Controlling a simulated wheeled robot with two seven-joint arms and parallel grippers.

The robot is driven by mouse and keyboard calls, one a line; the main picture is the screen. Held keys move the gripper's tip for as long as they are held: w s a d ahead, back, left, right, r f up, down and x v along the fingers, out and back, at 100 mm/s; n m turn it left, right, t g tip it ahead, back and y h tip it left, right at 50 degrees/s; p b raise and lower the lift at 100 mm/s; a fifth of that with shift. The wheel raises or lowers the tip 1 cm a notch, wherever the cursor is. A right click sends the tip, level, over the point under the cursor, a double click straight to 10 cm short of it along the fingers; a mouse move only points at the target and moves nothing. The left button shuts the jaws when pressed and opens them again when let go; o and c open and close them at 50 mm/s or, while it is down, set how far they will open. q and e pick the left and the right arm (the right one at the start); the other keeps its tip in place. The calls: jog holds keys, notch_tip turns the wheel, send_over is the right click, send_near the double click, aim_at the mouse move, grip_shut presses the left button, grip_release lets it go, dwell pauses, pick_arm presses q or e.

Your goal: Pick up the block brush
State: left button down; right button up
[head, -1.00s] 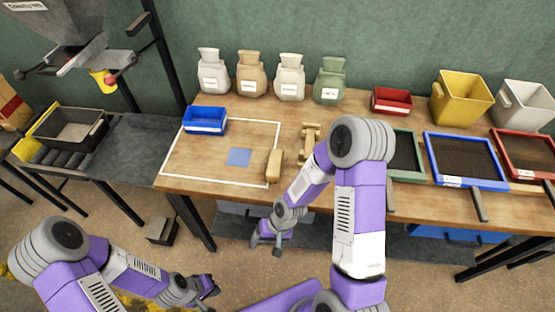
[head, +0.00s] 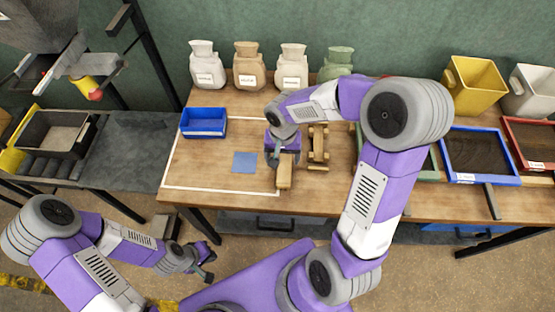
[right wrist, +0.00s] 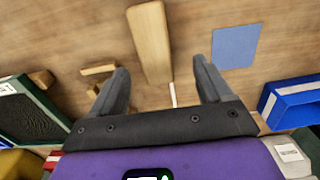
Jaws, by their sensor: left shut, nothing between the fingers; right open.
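The block brush (head: 285,172), a long light-wood block, lies near the table's front edge, at the right border of the white outline. It also shows in the right wrist view (right wrist: 150,42), its near end reaching between the finger lines. My right gripper (head: 281,158) is open above the brush's far end, with one finger on each side in the wrist view (right wrist: 162,82). I see no contact, and the remaining height is hard to tell. My left gripper (head: 207,264) is shut and empty, in front of and below the table edge.
A wooden stand (head: 318,148) is close to the right of the brush. A blue square (head: 244,162) and a blue bin (head: 203,122) lie to the left. Several sacks (head: 249,66) line the back. Framed trays, one blue-rimmed (head: 480,180), stand on the right.

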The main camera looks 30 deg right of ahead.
aim_at(284, 168)
jog(key=f, duration=0.2)
jog(key=f+b, duration=0.1)
jog(key=f, duration=0.1)
jog(key=s+f, duration=0.1)
jog(key=f, duration=0.1)
jog(key=shift+d+b, duration=0.15)
jog(key=shift+b, duration=0.2)
jog(key=shift+f, duration=0.45)
jog(key=c, duration=1.2)
notch_tip(284, 168, up, 10)
jog(key=p, duration=0.2)
jog(key=shift+p, duration=0.35)
